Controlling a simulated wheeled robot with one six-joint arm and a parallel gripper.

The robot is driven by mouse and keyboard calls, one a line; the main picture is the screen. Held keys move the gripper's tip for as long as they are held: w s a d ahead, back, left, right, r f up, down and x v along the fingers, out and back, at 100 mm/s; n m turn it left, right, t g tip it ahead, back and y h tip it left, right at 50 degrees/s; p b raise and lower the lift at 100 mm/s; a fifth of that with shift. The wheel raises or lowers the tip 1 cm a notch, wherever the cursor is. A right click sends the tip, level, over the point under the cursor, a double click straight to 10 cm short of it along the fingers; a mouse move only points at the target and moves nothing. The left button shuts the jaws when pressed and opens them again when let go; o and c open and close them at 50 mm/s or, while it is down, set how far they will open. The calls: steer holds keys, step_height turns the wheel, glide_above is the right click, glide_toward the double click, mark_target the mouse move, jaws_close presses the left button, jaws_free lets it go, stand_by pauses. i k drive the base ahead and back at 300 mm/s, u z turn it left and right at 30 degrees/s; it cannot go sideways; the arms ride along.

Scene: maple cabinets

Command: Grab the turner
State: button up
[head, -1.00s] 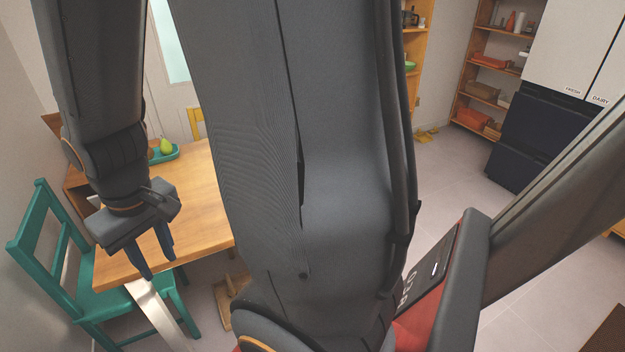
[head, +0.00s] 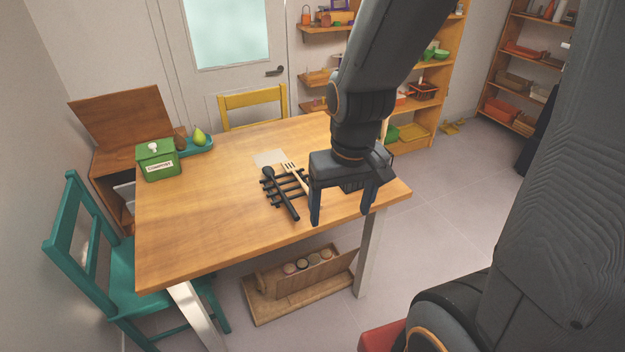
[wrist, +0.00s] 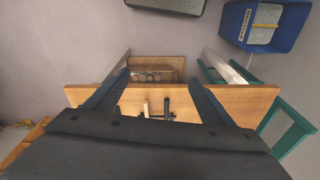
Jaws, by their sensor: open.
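A pale wooden utensil with a slotted head, which looks like the turner (head: 294,175), lies on a black rack (head: 271,187) near the right end of the wooden table. A black utensil (head: 281,194) lies beside it on the left. My gripper (head: 341,215) points down, open and empty, to the right of the turner near the table's right front edge. In the wrist view, the open fingers (wrist: 157,82) spread wide, and a pale handle (wrist: 146,109) and a black handle (wrist: 167,105) show beyond the gripper body. My gripper hides the rack's right part.
The wooden table (head: 200,230) has free room at its left and front. A green compost box (head: 158,160) and a teal tray (head: 197,147) with a pear stand at the back left. A teal chair (head: 95,265) is at the left, a yellow chair (head: 253,103) behind.

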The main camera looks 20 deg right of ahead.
mark_target(290, 166)
steer(key=u, duration=0.55)
steer(key=k, duration=1.25)
steer(key=u, duration=0.05)
steer(key=i, duration=0.4)
steer(key=z, duration=0.8)
steer(key=i, duration=1.35)
steer(key=u, duration=0.8)
steer(key=i, duration=0.4)
steer(key=u, duration=0.55)
